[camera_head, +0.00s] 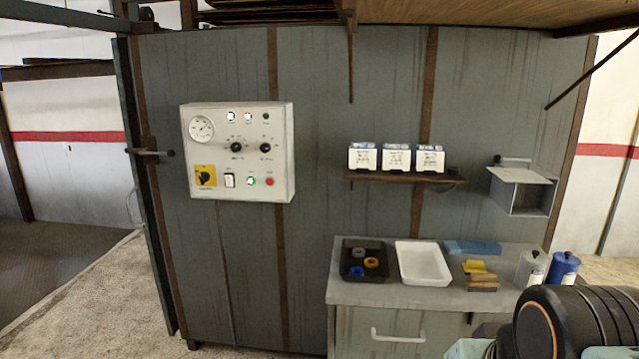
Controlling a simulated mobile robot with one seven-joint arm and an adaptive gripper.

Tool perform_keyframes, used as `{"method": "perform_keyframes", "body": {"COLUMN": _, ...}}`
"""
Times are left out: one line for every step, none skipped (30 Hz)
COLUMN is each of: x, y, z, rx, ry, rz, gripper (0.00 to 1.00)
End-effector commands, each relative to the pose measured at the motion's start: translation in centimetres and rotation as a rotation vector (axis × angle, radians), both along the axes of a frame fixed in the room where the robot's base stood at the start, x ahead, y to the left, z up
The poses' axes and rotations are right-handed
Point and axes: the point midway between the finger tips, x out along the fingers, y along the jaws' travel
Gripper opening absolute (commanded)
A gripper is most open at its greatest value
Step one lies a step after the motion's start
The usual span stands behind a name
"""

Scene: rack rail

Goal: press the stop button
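A white control panel (238,152) is mounted on the grey-green wall at the left. Its red button (269,182), the likely stop button, is at the lower right of the panel. A green button (251,181) is just left of it, and a white rocker switch (229,180) is further left. The label by the red button is too small to read. Nothing covers the panel. My gripper is not in view. Only a dark, rounded part of my arm shows at the bottom right, far from the panel.
A grey cabinet (350,297) stands right of the panel, with a black tray (351,275), a white tray (441,277) and bottles on top. A shelf (392,178) holds three white boxes. A metal box (520,192) juts from the wall. Space before the panel looks clear.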

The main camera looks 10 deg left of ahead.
Motion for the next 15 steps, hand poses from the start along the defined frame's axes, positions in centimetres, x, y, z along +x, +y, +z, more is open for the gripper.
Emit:
{"method": "perform_keyframes", "body": {"x": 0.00, "y": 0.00, "z": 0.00, "rx": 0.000, "ry": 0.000, "rz": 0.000, "gripper": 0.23}}
{"method": "perform_keyframes", "body": {"x": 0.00, "y": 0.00, "z": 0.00, "rx": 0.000, "ry": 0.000, "rz": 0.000, "gripper": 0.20}}
{"method": "perform_keyframes", "body": {"x": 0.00, "y": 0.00, "z": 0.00, "rx": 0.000, "ry": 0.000, "rz": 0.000, "gripper": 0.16}}
{"method": "perform_keyframes", "body": {"x": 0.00, "y": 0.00, "z": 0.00, "rx": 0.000, "ry": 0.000, "rz": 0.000, "gripper": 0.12}}
{"method": "perform_keyframes", "body": {"x": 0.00, "y": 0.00, "z": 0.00, "rx": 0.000, "ry": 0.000, "rz": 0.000, "gripper": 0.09}}
{"method": "perform_keyframes", "body": {"x": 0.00, "y": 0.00, "z": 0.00, "rx": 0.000, "ry": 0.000, "rz": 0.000, "gripper": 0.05}}
{"method": "perform_keyframes", "body": {"x": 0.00, "y": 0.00, "z": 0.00, "rx": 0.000, "ry": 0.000, "rz": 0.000, "gripper": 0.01}}
{"method": "perform_keyframes", "body": {"x": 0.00, "y": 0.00, "z": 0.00, "rx": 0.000, "ry": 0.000, "rz": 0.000, "gripper": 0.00}}
{"method": "perform_keyframes", "body": {"x": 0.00, "y": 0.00, "z": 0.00, "rx": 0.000, "ry": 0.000, "rz": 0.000, "gripper": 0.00}}
{"method": "perform_keyframes", "body": {"x": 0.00, "y": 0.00, "z": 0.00, "rx": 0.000, "ry": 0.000, "rz": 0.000, "gripper": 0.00}}
{"method": "perform_keyframes", "body": {"x": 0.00, "y": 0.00, "z": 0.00, "rx": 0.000, "ry": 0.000, "rz": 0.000, "gripper": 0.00}}
{"method": "perform_keyframes", "body": {"x": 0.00, "y": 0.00, "z": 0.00, "rx": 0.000, "ry": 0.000, "rz": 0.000, "gripper": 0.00}}
{"method": "perform_keyframes", "body": {"x": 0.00, "y": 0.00, "z": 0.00, "rx": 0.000, "ry": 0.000, "rz": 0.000, "gripper": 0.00}}
{"method": "perform_keyframes", "body": {"x": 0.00, "y": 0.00, "z": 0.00, "rx": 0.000, "ry": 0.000, "rz": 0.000, "gripper": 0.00}}
{"method": "perform_keyframes", "body": {"x": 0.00, "y": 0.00, "z": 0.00, "rx": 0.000, "ry": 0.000, "rz": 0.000, "gripper": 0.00}}
